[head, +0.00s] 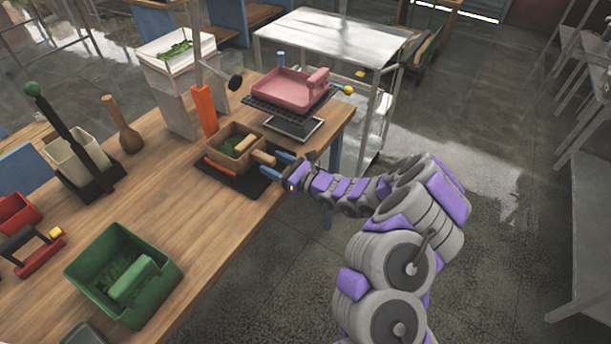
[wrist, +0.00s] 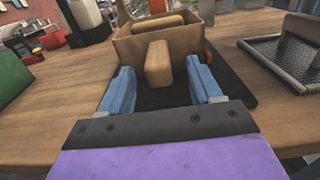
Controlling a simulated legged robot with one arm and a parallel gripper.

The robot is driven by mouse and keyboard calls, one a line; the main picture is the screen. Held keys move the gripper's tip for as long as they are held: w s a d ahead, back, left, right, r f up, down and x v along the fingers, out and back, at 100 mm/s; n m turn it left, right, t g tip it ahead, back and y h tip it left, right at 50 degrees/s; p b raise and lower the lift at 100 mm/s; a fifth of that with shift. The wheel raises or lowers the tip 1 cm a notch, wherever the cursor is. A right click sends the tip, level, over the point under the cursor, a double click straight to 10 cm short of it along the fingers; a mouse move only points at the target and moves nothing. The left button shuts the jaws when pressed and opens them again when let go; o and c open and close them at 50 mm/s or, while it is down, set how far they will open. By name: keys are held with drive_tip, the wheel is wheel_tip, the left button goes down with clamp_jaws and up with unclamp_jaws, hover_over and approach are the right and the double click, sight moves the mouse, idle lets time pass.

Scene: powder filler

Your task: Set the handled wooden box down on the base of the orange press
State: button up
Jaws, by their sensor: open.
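The wooden box (head: 230,150) sits on the dark base (head: 237,184) of the orange press (head: 205,107), with green stuff inside it. Its wooden handle (head: 263,157) points toward my gripper. In the wrist view the box (wrist: 165,42) is straight ahead and its handle (wrist: 158,63) reaches back between my two blue fingers. My gripper (head: 279,166) is open, with a gap on both sides of the handle. The dark base (wrist: 170,97) shows under the handle and fingers. The far side of the box's underside is hidden.
A pink tray (head: 287,88) stands on a dark mesh stand (head: 292,125) to the right. A green bin (head: 124,275), a black lever device (head: 75,150) and a wooden pestle-like thing (head: 123,125) are on the left. The wooden table (head: 225,225) is clear in front of the base.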

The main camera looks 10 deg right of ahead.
drive_tip(key=p+v, duration=0.2)
drive_tip(key=v, duration=1.1)
drive_tip(key=shift+p, duration=0.4)
